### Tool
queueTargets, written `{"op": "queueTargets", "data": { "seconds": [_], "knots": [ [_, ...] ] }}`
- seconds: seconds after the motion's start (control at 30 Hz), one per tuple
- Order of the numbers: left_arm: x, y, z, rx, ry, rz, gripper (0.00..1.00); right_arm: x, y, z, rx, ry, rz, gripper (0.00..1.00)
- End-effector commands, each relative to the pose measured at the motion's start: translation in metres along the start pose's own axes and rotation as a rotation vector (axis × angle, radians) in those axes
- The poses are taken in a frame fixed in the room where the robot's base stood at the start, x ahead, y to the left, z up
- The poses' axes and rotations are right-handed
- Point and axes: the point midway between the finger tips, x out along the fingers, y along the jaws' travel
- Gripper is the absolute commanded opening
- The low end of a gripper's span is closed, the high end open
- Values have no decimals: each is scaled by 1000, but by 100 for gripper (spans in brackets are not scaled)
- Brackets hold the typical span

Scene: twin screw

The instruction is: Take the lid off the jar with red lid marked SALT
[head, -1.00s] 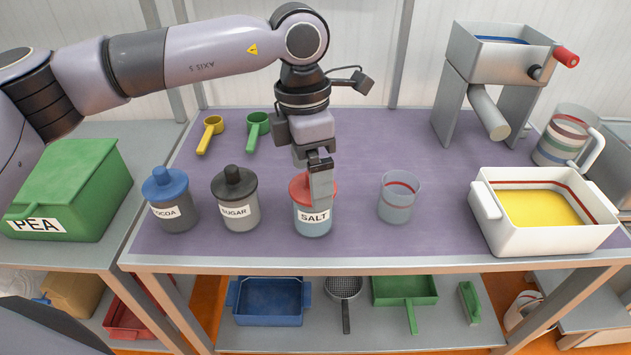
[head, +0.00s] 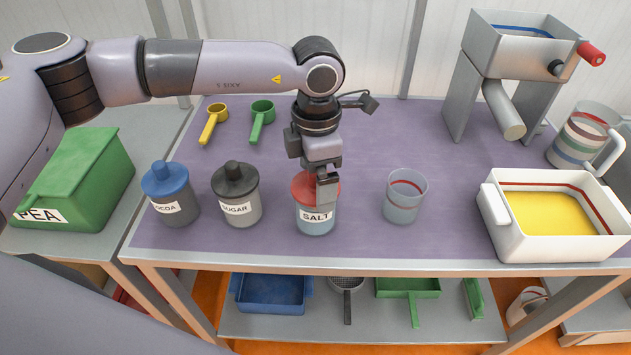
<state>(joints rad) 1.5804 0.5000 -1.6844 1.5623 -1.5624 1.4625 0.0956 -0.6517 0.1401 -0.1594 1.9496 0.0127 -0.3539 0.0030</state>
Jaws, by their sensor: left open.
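The jar marked SALT (head: 314,226) stands upright on the purple table mat, with its red lid (head: 302,186) on top. My left gripper (head: 326,190) points down over the lid and is open. A grey finger hangs in front of the lid's right side and covers part of it and of the jar's upper edge. I cannot tell whether the finger touches the lid. My right gripper is not in view.
The SUGAR jar (head: 238,202) with a dark lid and the COCOA jar (head: 175,203) with a blue lid stand to the left. A clear cup (head: 404,203) stands to the right. A white tub (head: 494,220) holds yellow contents. Scoops (head: 262,118) lie behind; mat behind the cup is clear.

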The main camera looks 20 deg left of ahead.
Motion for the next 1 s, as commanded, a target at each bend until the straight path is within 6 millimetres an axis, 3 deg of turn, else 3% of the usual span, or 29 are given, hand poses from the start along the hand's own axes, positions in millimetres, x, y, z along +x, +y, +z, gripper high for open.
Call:
{"op": "queueTargets", "data": {
  "seconds": [0.1, 0.2, 0.23, 0.73, 0.87, 1.0],
  "knots": [
    [0, 0, 0, 0, 0, 0, 100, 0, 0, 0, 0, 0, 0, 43],
    [0, 0, 0, 0, 0, -1, 67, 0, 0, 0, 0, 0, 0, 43],
    [0, 0, 0, 0, 0, -1, 61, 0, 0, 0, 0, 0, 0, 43],
    [-8, 0, 1, 0, -3, -1, 60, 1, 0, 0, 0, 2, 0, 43],
    [-23, 0, 1, 0, -5, 2, 60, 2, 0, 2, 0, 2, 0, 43],
    [-52, 1, 1, 0, -6, 3, 60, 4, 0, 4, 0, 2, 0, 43]
  ]
}}
